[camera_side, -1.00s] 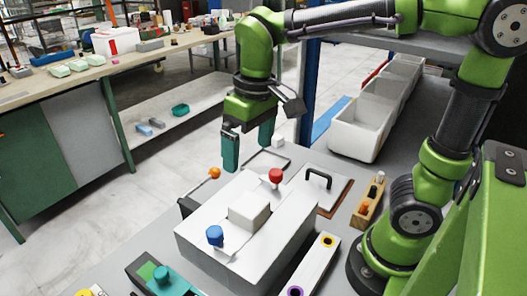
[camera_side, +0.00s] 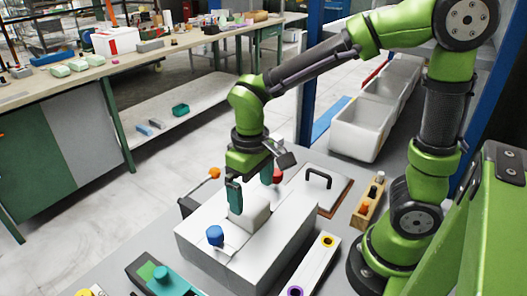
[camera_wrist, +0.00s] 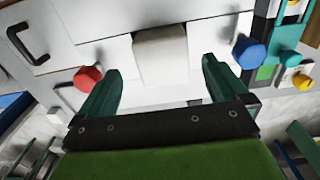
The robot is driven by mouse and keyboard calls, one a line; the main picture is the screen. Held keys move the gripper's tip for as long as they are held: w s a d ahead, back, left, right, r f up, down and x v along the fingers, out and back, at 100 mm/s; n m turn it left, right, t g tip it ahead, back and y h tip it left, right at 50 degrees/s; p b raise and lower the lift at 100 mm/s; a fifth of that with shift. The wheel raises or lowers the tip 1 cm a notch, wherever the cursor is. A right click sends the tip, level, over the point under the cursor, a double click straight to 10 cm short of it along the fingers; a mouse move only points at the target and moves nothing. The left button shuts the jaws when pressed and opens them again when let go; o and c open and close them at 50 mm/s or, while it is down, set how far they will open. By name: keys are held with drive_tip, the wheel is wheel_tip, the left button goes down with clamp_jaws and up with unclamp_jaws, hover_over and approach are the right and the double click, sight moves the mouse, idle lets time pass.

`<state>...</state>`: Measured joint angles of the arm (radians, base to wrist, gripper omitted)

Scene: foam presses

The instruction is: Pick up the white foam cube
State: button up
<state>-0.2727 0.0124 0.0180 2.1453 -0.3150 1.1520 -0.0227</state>
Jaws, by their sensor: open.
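The white foam cube (camera_side: 250,219) sits on top of a white box-shaped press (camera_side: 205,247), between a blue knob (camera_side: 215,235) and a red knob (camera_side: 277,175). My gripper (camera_side: 251,194) points down at the cube with its two green fingers spread. In the side view the near finger overlaps the cube's upper left edge. In the wrist view the cube (camera_wrist: 160,52) lies in line with the gap between the fingers (camera_wrist: 161,70), with room on both sides. I cannot tell whether the fingertips are below the cube's top.
A flat plate with a black handle (camera_side: 319,178) and a wooden block with pegs (camera_side: 370,202) lie to the right. A white strip with yellow and purple rings (camera_side: 311,265) lies in front. White bins (camera_side: 362,130) stand behind. An orange knob (camera_side: 214,173) is behind the press.

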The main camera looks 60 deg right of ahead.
sight(249, 203)
drive_tip(key=f, duration=0.5)
drive_tip(key=shift+w+a, duration=0.15)
drive_tip(key=shift+w, duration=0.2)
drive_tip(key=c, duration=1)
drive_tip(key=shift+o, duration=0.2)
drive_tip(key=shift+r, duration=0.1)
